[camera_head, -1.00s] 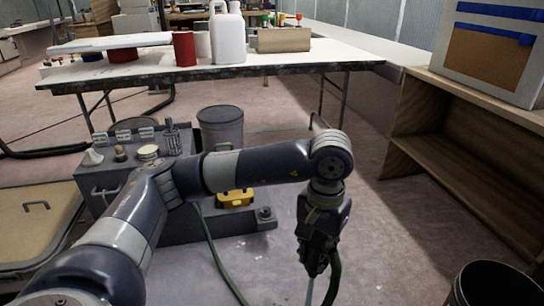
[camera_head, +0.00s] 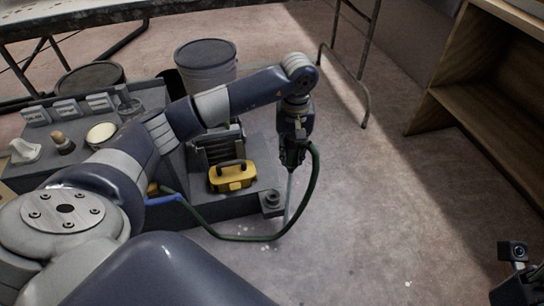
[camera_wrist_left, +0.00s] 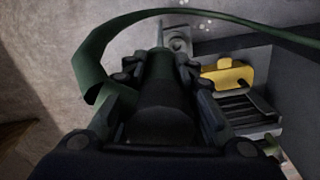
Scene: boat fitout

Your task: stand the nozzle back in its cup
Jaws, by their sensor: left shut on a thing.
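My left gripper (camera_head: 292,158) is shut on the nozzle, which has a dark body in the wrist view (camera_wrist_left: 165,95) and a thin grey tube (camera_head: 290,190) pointing down in the head view. A green hose (camera_head: 314,185) loops from it. The cup (camera_head: 270,199) is a small dark round holder on the front right corner of a grey base. It also shows in the wrist view (camera_wrist_left: 178,42), beyond the nozzle. The tube hangs just right of the cup, apart from it in the picture; its depth and tip are unclear. Part of my right gripper (camera_head: 516,275) shows at lower right.
A yellow case (camera_head: 232,177) sits on the base left of the cup. A grey bin (camera_head: 206,65) stands behind, and a bench (camera_head: 75,135) with small parts is at left. A wooden shelf (camera_head: 480,80) stands at right. The floor between is clear.

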